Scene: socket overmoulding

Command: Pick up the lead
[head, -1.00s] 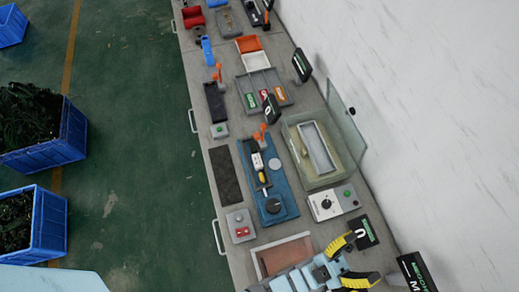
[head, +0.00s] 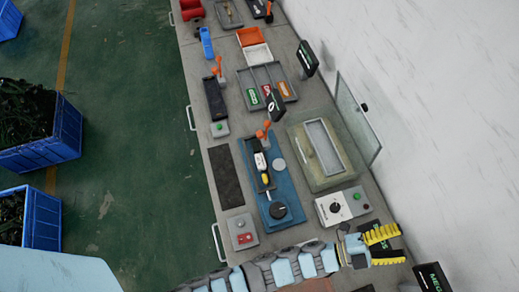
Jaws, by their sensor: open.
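My gripper (head: 396,246), with two yellow ribbed fingers, is at the lower right in the head view. Its fingers are apart and point right towards the wall, with nothing seen between them. No single lead stands out clearly. Dark tangled material (head: 30,112), possibly leads, fills the blue crates on the floor at left, far from my gripper. A small black, white and yellow piece (head: 262,165) lies in the fixture on the blue plate (head: 290,192); I cannot tell whether it is a lead.
A blue crate (head: 50,155) stands on the green floor, with another below it. On the bench are a clear-sided tank (head: 315,183), a dial box (head: 332,208), a red-button box (head: 242,232) and a divided tray (head: 262,75). A black sign (head: 432,278) stands near my gripper.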

